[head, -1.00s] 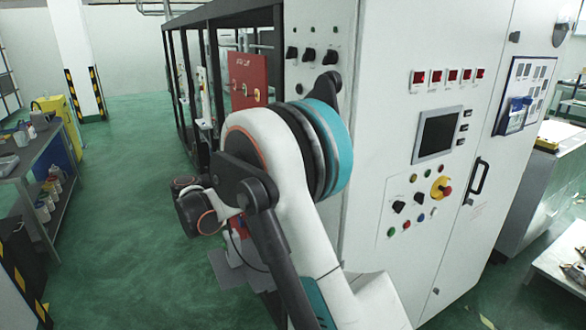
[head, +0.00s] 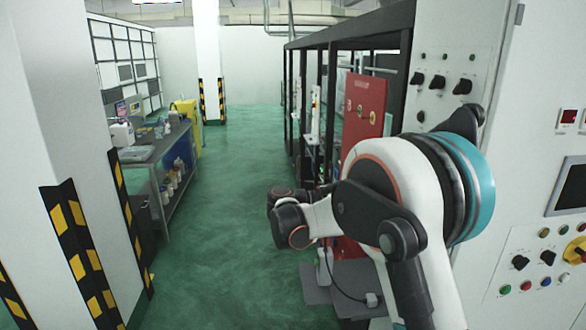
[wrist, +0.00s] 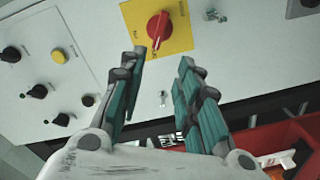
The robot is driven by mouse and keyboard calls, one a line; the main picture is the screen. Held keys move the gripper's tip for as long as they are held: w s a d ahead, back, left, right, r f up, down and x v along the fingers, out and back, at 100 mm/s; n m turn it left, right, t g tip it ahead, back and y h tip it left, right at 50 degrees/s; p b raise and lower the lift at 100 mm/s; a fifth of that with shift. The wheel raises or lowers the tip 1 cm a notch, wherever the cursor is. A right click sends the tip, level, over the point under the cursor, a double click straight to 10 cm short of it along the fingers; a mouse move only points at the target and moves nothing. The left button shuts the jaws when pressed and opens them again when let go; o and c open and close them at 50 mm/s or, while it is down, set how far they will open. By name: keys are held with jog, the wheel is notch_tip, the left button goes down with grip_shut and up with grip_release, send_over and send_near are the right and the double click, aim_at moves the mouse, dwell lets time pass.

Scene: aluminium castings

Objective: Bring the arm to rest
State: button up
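My arm (head: 365,200) is bent in front of me in the head view, with its elbow high and its outer links pointing left. My gripper is hidden in the head view. In the wrist view my gripper (wrist: 160,95) shows two teal-padded fingers spread apart with nothing between them. Beyond the fingertips is a white panel (wrist: 90,60) with a red rotary switch (wrist: 158,28) on a yellow plate. The gap between the fingers and the panel is hard to judge.
A grey control cabinet (head: 530,120) stands close on the right. A red panel (head: 362,115) and dark-framed enclosure lie behind my arm. A workbench (head: 160,150) and striped pillar guards (head: 85,250) stand left. The green floor aisle (head: 225,180) between is clear.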

jog(key=s+d+f+n+t+y+b, duration=0.1)
jog(key=s+d+f+n+y+b, duration=0.2)
jog(key=s, duration=0.4)
jog(key=s+d+f+n+t+y+b, duration=0.1)
jog(key=s+f+t+y+b, duration=0.15)
jog(key=s+f+y, duration=0.35)
jog(key=s+a+f+t+y+b, duration=0.1)
jog(key=s+a+f+y+b, duration=0.1)
jog(key=s, duration=0.4)
jog(key=s+a+f+y+b, duration=0.2)
jog(key=s+a+f+y, duration=0.1)
jog(key=s+a+f, duration=0.2)
jog(key=s+a+f+n+t+y+b, duration=0.1)
jog(key=s+a+f+y+b, duration=0.2)
jog(key=s, duration=0.5)
jog(key=shift+s+a+f+t+y, duration=0.25)
jog(key=shift+a+f+t+y, duration=0.1)
jog(key=shift+a+f, duration=0.35)
jog(key=shift+d, duration=0.15)
